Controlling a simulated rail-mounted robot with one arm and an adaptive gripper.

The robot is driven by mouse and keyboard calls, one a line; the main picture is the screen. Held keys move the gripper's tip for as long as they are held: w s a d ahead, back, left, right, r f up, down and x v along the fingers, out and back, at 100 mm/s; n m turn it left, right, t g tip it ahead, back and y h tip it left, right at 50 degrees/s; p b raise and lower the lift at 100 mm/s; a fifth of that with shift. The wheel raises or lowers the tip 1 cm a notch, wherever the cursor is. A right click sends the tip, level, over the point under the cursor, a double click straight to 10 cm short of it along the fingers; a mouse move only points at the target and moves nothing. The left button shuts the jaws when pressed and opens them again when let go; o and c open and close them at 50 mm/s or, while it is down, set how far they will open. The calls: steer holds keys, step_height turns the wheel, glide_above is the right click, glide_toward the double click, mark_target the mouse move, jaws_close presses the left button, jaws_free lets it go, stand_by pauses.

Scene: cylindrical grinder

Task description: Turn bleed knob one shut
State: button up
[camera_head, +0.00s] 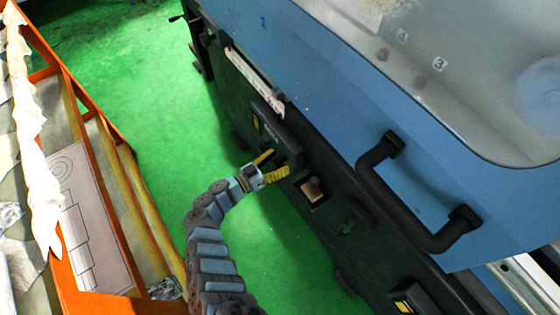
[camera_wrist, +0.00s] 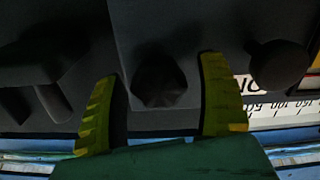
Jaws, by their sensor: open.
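My gripper (camera_head: 270,165) is open, with two yellow fingers pointing at a dark box (camera_head: 288,148) on the side of the blue and black grinder. In the wrist view, a dark faceted knob (camera_wrist: 160,80) sits between the open fingers of my gripper (camera_wrist: 160,100), with a gap on each side. A rounder dark knob (camera_wrist: 278,66) is just right of the right finger. No label shows which is bleed knob one. In the head view the knobs are too small and dark to tell apart.
A black handle (camera_head: 410,195) sticks out from the blue cover right of my gripper. An orange-framed rack (camera_head: 130,190) stands at left. Green floor (camera_head: 140,75) lies open between.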

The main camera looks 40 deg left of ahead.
steer(key=shift+w, duration=0.25)
steer(key=c, duration=1.2)
